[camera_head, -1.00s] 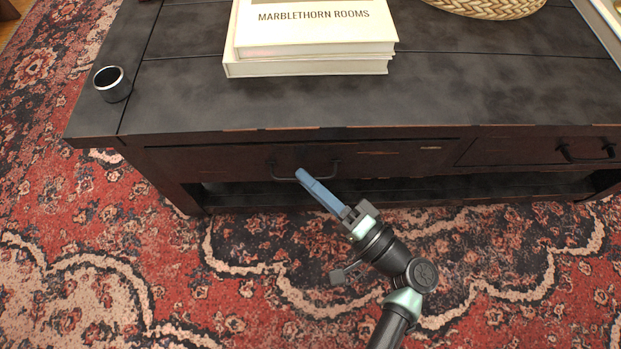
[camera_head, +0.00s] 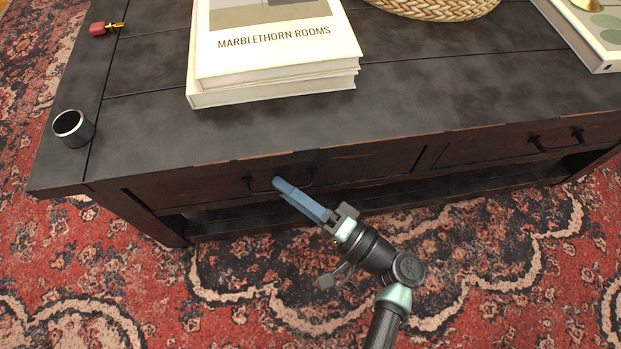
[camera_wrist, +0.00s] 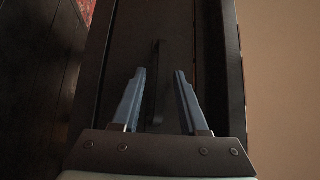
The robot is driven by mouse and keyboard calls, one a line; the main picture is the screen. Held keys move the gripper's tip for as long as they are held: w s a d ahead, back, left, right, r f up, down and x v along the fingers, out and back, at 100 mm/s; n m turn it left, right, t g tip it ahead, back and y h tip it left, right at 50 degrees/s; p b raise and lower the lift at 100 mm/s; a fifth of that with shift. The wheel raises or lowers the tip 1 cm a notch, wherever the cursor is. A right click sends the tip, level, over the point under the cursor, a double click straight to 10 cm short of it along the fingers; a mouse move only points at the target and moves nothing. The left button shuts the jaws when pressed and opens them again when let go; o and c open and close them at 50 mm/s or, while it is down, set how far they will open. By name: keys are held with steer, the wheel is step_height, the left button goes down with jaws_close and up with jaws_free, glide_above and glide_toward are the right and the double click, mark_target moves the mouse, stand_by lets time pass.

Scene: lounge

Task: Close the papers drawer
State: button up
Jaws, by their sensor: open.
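The dark wooden coffee table has a left drawer (camera_head: 375,165) and a right drawer (camera_head: 475,153) in its front; neither shows a label. The left drawer front looks about flush with the table front, with no open gap visible. Its dark bar handle (camera_head: 308,178) is partly covered by my gripper (camera_head: 281,183). In the wrist view, my gripper (camera_wrist: 160,75) is open, its two blue fingers on either side of the handle (camera_wrist: 157,95). I cannot tell whether they touch it. The inside of the drawer is hidden.
Cream books (camera_head: 275,80), a small dark cup (camera_head: 73,128), a red-tagged key (camera_head: 105,28), a woven basket (camera_head: 440,8) and another book (camera_head: 590,35) are on the tabletop. A low shelf (camera_head: 400,195) runs beneath the drawers. Patterned red rug (camera_head: 480,290) lies clear in front.

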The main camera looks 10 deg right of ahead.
steer(key=p+v, duration=0.4)
steer(key=v, duration=0.9)
